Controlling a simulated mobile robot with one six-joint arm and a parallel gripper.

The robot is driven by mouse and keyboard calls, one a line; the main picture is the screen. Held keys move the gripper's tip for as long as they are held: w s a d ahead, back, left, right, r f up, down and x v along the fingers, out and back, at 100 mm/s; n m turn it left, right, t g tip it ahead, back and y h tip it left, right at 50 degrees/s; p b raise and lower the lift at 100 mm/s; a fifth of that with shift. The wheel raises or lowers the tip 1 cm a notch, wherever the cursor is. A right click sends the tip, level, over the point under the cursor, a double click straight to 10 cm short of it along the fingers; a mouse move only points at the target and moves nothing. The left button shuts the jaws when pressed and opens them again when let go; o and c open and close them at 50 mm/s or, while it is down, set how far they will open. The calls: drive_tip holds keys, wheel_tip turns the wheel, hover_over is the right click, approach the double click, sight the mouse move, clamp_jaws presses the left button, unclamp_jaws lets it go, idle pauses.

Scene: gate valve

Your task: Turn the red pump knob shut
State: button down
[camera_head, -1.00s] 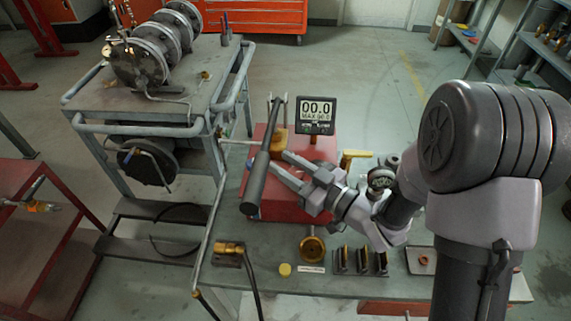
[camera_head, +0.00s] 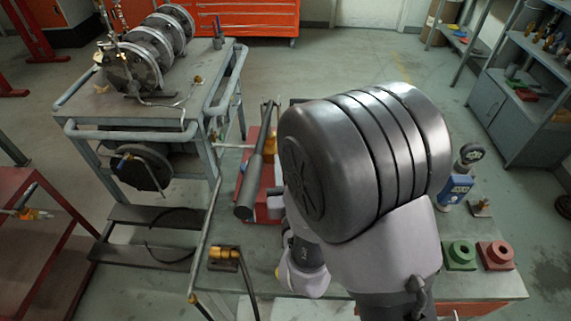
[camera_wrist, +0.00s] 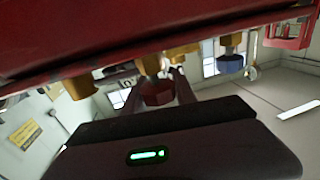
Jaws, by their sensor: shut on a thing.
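The red pump (camera_head: 262,180) with its long black lever (camera_head: 255,175) stands on the bench in the head view, partly hidden by my arm. In the wrist view its red body (camera_wrist: 100,38) fills the top, tilted in the picture. A dark red knob (camera_wrist: 158,95) shows below it. My gripper (camera_wrist: 158,87) has a finger on each side of this knob and is shut on it. In the head view my arm hides the gripper and the knob.
A blue knob (camera_wrist: 231,63) on a brass fitting is right of the red one. A brass fitting (camera_head: 226,253) with a black hose is on the bench's left. Green (camera_head: 459,254) and red (camera_head: 495,254) blocks sit at right. A grey cart (camera_head: 85,105) stands left.

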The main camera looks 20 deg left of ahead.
drive_tip(key=shift+w+d+m+t+h, duration=0.1)
drive_tip(key=shift+m+t+h, duration=0.15)
drive_tip(key=shift+m+h, duration=0.45)
drive_tip(key=shift+s+d+m+t+h, duration=0.1)
drive_tip(key=shift+d+m+t+h, duration=0.2)
drive_tip(key=shift+h, duration=0.6)
drive_tip(key=shift+w+a+m+t+h, duration=0.1)
drive_tip(key=shift+m+t+h, duration=0.05)
drive_tip(key=shift+m+h, duration=0.55)
drive_tip(key=shift+d+h, duration=0.1)
drive_tip(key=shift+h, duration=0.4)
drive_tip(key=c, duration=1)
unclamp_jaws()
